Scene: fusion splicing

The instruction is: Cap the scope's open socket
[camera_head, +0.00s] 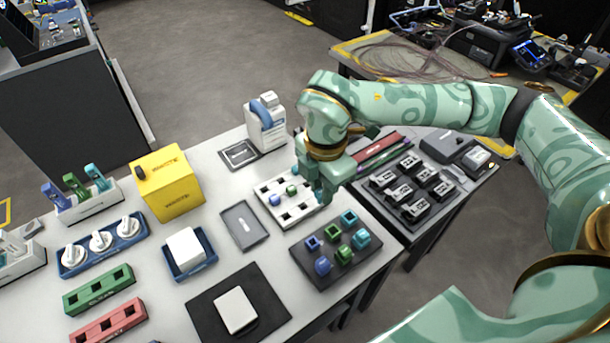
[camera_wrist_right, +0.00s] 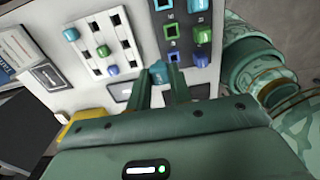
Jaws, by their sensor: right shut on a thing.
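My right gripper (camera_head: 322,196) is low over the right edge of a white slotted board (camera_head: 264,189), near a dark block. In the right wrist view its fingers (camera_wrist_right: 158,82) are shut on a small teal-blue piece (camera_wrist_right: 158,70), probably a cap. The gripper hides this piece in the head view. The board carries a blue piece (camera_head: 275,200) and a green piece (camera_head: 291,190). The dark block (camera_head: 305,264) holds several blue, green and teal square pieces. A white device with a blue handle (camera_head: 265,120) stands behind; I cannot tell whether it is the scope. My left gripper is not in view.
A grey tray (camera_head: 240,236), a yellow box (camera_head: 169,180) and a white block in a blue tray (camera_head: 187,250) stand left of the board. A dark rack of black modules (camera_head: 402,190) lies to the right. My right arm spans over that rack.

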